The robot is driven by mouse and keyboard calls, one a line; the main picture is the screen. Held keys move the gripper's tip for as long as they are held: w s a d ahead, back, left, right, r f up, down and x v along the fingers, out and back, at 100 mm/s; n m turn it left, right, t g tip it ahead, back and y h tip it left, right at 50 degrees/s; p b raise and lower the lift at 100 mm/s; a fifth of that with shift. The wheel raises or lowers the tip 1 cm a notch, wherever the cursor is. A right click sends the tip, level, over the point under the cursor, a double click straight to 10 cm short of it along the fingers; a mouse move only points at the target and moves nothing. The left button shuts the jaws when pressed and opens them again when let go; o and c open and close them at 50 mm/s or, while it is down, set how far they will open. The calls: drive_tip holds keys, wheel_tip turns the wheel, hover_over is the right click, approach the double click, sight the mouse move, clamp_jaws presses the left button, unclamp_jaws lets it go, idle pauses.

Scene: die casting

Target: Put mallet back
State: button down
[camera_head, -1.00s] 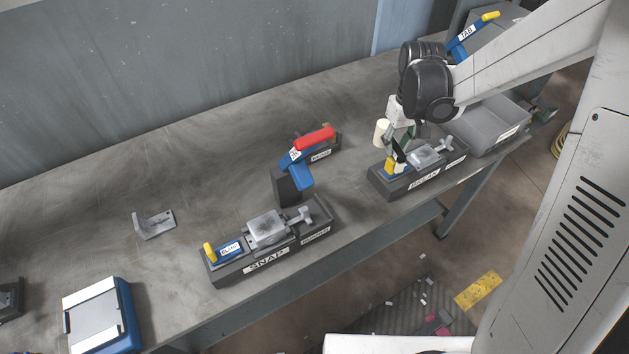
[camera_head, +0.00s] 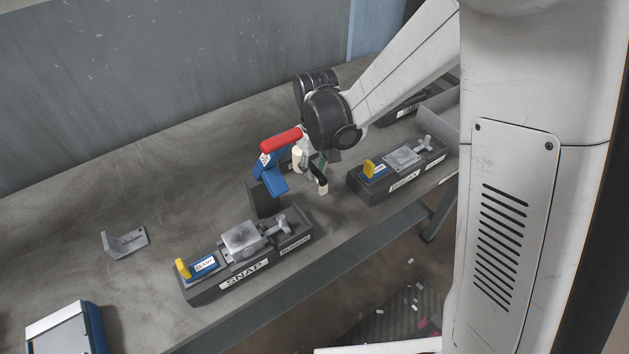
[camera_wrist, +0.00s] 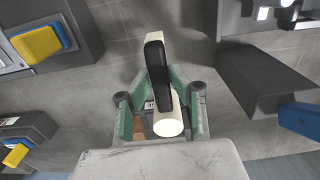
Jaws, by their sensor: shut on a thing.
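The mallet (camera_wrist: 158,80) is held in my gripper (camera_wrist: 160,108), between its green-padded fingers. It has a cream cylindrical face (camera_wrist: 168,127) and a black grip that runs up the picture in the wrist view. In the head view my gripper (camera_head: 316,166) is above the bench, between the two fixtures and just right of a blue and red tool. The mallet's cream head (camera_head: 298,158) and pale handle end (camera_head: 323,189) show beside the fingers. The mallet is tilted. A holder for it is not clearly visible; my arm covers part of the area behind.
The blue and red tool (camera_head: 270,170) stands in a dark block (camera_head: 264,202) close left of my gripper. A metal bracket (camera_head: 125,242) lies left.

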sight(316, 170)
drive_tip(key=shift+f, duration=2.3)
drive_tip(key=shift+f, duration=0.2)
drive_tip(key=c, duration=1.6)
unclamp_jaws()
drive_tip(key=shift+r, duration=0.2)
wheel_tip(316, 170, up, 12)
drive_tip(key=shift+s+d+r, duration=0.1)
drive_tip(key=shift+d+r, duration=0.05)
drive_tip(key=s+d+r+m+t, duration=0.3)
drive_tip(key=s+d+r, duration=0.5)
drive_tip(key=d+r, duration=0.15)
drive_tip(key=s+d+r+m+t, duration=0.1)
drive_tip(key=s+d, duration=0.1)
drive_tip(key=s, duration=0.1)
drive_tip(key=s+d+r+m+t, duration=0.1)
drive_tip(key=s+d, duration=0.1)
drive_tip(key=s, duration=0.2)
drive_tip(key=s+d+r+m+t, duration=0.1)
drive_tip(key=s+d+t, duration=0.1)
drive_tip(key=s, duration=0.2)
drive_tip(key=shift+r, duration=0.3)
